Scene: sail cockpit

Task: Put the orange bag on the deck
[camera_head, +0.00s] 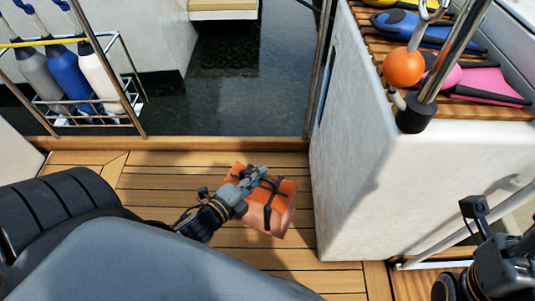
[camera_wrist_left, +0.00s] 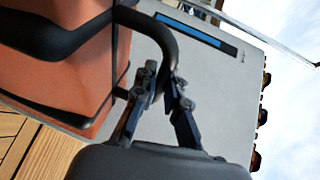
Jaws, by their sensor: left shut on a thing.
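The orange bag (camera_head: 281,208) has black straps and a black handle, and shows in the head view over the planked wooden deck (camera_head: 160,205). My left gripper (camera_head: 257,180) is shut on the bag's handle. In the left wrist view the fingers of my left gripper (camera_wrist_left: 160,92) close around the black loop, and the orange bag (camera_wrist_left: 70,75) fills the left side. I cannot tell whether the bag's underside touches the deck. My right gripper (camera_head: 478,215) is partly in view at the right edge, and its finger state is unclear.
A white cabinet (camera_head: 365,180) stands just right of the bag. A slatted bench on it holds fins (camera_head: 430,30) and an orange ball (camera_head: 403,67). A rack with bottles (camera_head: 72,80) stands at the upper left, beyond a wooden edge. Deck planks beside the bag are clear.

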